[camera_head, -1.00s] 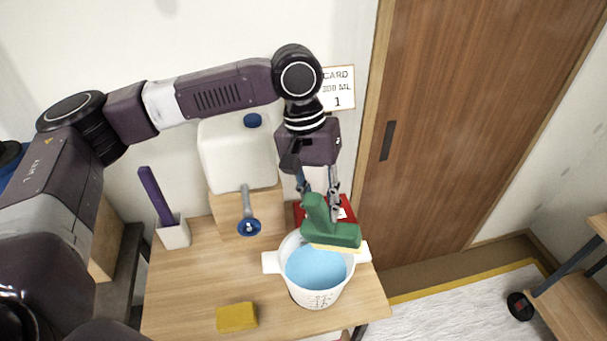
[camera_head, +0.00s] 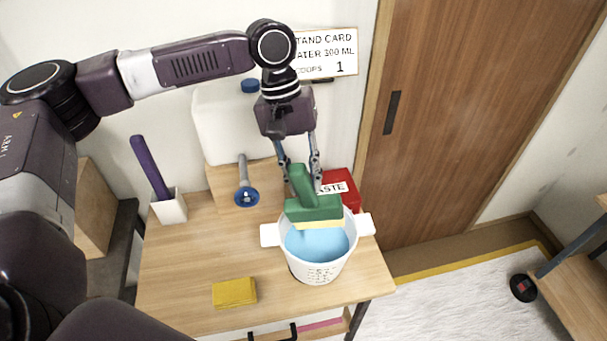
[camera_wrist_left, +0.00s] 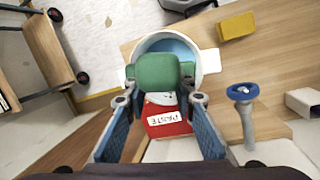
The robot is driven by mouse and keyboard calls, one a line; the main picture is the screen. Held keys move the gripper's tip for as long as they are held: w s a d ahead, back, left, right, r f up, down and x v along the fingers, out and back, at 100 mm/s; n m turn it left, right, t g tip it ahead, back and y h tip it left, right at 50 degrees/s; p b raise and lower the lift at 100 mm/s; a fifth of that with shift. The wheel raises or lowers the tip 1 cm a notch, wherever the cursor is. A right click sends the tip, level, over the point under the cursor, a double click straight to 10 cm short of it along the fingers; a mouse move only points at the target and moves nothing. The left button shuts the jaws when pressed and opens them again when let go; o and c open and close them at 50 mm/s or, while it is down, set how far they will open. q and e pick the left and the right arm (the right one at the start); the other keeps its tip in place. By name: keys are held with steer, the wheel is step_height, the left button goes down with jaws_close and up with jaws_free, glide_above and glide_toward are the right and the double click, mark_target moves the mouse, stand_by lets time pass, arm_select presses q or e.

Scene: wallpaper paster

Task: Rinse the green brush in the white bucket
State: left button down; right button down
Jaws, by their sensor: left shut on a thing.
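The green brush (camera_head: 314,208) has a green handle and pale yellow bristles. My left gripper (camera_head: 302,182) is shut on its handle and holds it over the back part of the white bucket (camera_head: 318,270). The bristles are just above the rim at the back; whether they touch the water is hard to tell. The bucket holds blue water (camera_head: 317,243) and stands on the wooden table. In the left wrist view the brush (camera_wrist_left: 158,72) sits between my fingertips and covers part of the bucket (camera_wrist_left: 208,62). My right gripper is not in view.
A red box labelled paste (camera_head: 341,187) stands behind the bucket. A yellow sponge (camera_head: 234,292) lies at front left. A white tank (camera_head: 232,125) with a blue-ended tap (camera_head: 246,196) and a white cup (camera_head: 170,208) with a purple stick stand at the back left.

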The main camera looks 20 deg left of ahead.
mark_target(293, 200)
arm_select(q)
steer(key=shift+f, duration=3.2)
steer(key=shift+f, duration=0.15)
steer(key=shift+f, duration=1.35)
steer(key=shift+a, duration=1.1)
steer(key=shift+d+r, duration=0.1)
steer(key=shift+d, duration=2.1)
steer(key=shift+a, duration=0.15)
